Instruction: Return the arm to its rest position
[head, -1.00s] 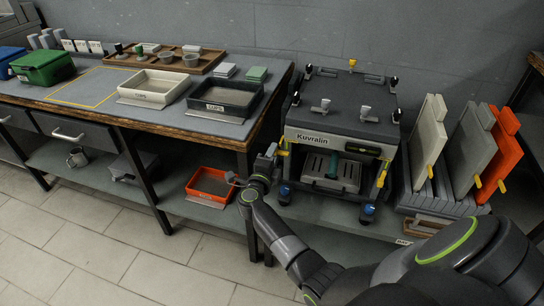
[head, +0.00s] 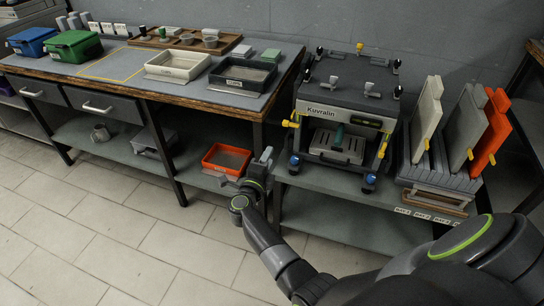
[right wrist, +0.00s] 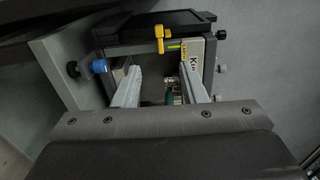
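My right arm (head: 275,245) reaches up from the lower right of the head view, bent at the wrist. Its gripper (head: 262,160) is in front of the gap between the left bench and the machine stand. In the right wrist view the two grey fingers (right wrist: 163,88) are spread apart with nothing held between them. The grey Kuvralin machine (head: 345,110) stands to the right of the gripper, with its front open and a green-handled plate inside. The machine (right wrist: 165,35) shows turned sideways beyond the fingers. My left gripper is not in view.
An orange tray (head: 227,159) lies on the bench's lower shelf, close left of the gripper. The bench (head: 130,85) carries trays and bins. A rack with upright grey and orange panels (head: 493,130) stands right of the machine. The tiled floor (head: 110,225) is clear.

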